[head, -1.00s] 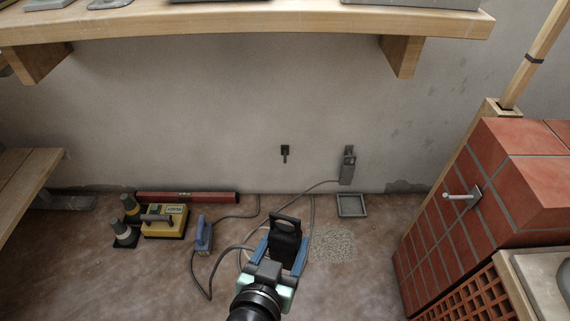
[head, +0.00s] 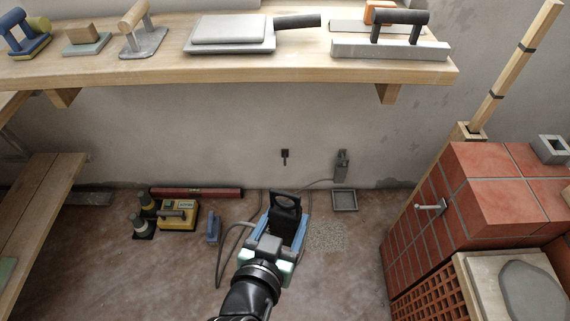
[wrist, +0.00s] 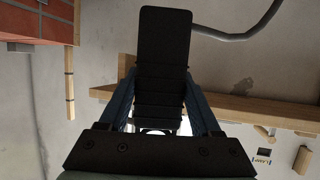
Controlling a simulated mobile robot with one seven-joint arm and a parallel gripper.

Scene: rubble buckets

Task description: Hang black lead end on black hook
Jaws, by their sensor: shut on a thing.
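The black lead end (head: 286,205) is a black block with a loop-like top. My gripper (head: 287,226) is shut on it, its blue fingers on either side, and holds it in front of the wall. The wrist view also shows the black lead end (wrist: 165,45) between my gripper's fingers (wrist: 160,95). The black hook (head: 285,155) is small and fixed to the wall, above and beyond the lead end in the head view, clearly apart from it. A grey cable (head: 232,235) hangs in a loop left of my gripper; my arm hides part of it.
A wooden shelf (head: 150,80) with tools overhangs the wall above the hook. A brick stack (head: 440,215) with a protruding peg stands right. A grey wall box (head: 342,165), a yellow device (head: 180,215), a blue-handled piece (head: 213,228) and a red level (head: 195,192) are near the wall.

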